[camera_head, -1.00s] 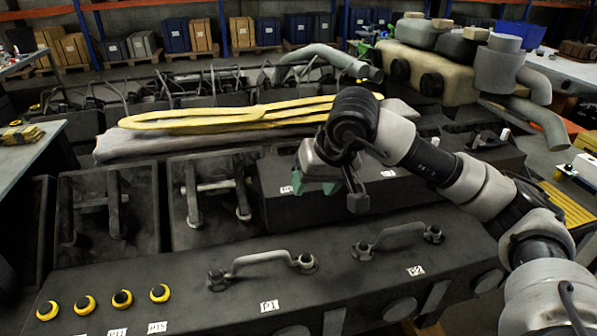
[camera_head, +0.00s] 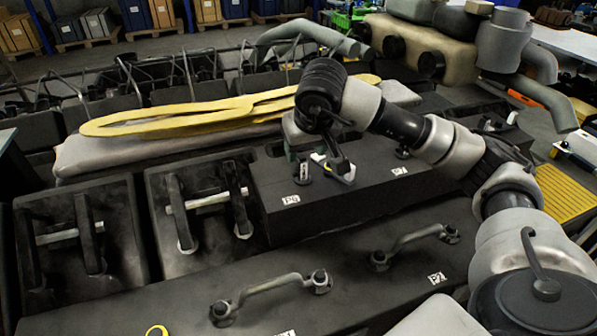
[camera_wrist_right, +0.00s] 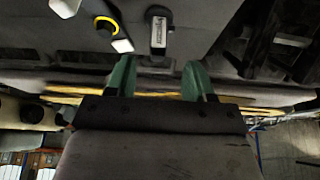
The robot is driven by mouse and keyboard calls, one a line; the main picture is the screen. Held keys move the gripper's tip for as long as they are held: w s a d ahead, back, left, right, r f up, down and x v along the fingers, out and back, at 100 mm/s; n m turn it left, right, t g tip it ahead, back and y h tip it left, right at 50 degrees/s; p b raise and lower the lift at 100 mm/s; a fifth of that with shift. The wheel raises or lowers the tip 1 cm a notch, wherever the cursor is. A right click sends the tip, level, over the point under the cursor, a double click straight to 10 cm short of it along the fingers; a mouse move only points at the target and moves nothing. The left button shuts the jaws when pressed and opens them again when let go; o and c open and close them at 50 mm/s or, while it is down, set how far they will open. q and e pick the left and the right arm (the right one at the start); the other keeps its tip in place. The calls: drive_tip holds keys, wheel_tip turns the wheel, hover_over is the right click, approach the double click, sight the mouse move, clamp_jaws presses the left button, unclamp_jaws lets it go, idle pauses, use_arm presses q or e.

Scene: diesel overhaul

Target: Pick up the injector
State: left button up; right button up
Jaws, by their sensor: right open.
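My right gripper (camera_head: 303,150) is over the dark engine block, partly hidden behind its own wrist. In the right wrist view its two green fingers (camera_wrist_right: 158,68) are apart, with nothing between them. Ahead of the fingertips is a dark upright piece with a pale labelled face (camera_wrist_right: 158,32). To its left is a yellow ring with a dark centre (camera_wrist_right: 105,26), beside a white tab (camera_wrist_right: 122,45). I cannot tell for sure which of these is the injector. My left gripper is not in view.
A long yellow part (camera_head: 180,118) lies on a grey cover behind the block. Handles (camera_head: 270,292) rise from the front cover. Open bays with rocker parts (camera_head: 205,205) are to the left. A pale tank and grey pipes (camera_head: 500,55) stand at the back right.

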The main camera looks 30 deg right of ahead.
sight(303, 158)
drive_tip(key=shift+x, duration=0.8)
drive_tip(key=shift+d+f+p, duration=0.1)
drive_tip(key=shift+f+p, duration=0.25)
drive_tip(key=p+x, duration=0.1)
drive_tip(key=x, duration=0.1)
drive_tip(key=p+x, duration=0.1)
drive_tip(key=x, duration=0.1)
drive_tip(key=shift+w+d+f, duration=0.1)
drive_tip(key=shift+w+f, duration=0.05)
drive_tip(key=shift+w, duration=0.2)
drive_tip(key=shift+f, duration=0.3)
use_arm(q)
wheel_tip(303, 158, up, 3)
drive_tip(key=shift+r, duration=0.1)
use_arm(e)
drive_tip(key=shift+w, duration=0.1)
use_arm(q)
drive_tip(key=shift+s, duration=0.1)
use_arm(e)
drive_tip(key=shift+c, duration=0.4)
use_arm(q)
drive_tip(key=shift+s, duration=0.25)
use_arm(e)
drive_tip(key=shift+r, duration=0.1)
clamp_jaws()
